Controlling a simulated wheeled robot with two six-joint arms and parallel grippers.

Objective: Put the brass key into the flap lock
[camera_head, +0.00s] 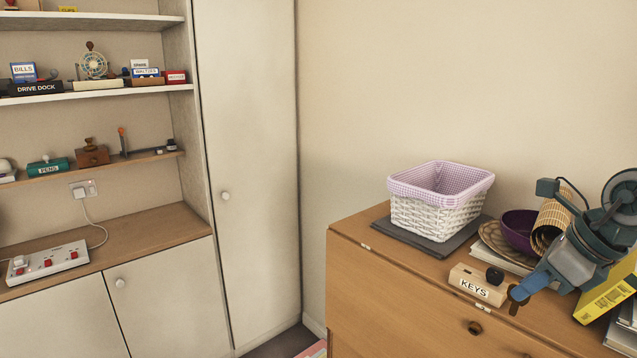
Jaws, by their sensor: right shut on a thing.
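My right gripper (526,288) comes in from the right, above the front edge of the bureau. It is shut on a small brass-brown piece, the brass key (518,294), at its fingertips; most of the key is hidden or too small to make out. The flap lock (475,327) is a small dark round fitting on the bureau's wooden front, below and left of the gripper. The key is apart from the lock. My left gripper is out of view.
A wooden KEYS box (478,286) stands just left of the gripper. On the bureau top (375,227) are a white wicker basket (437,213), a purple bowl (519,232) and a yellow book (606,297). Shelves and a power strip (48,261) are at left.

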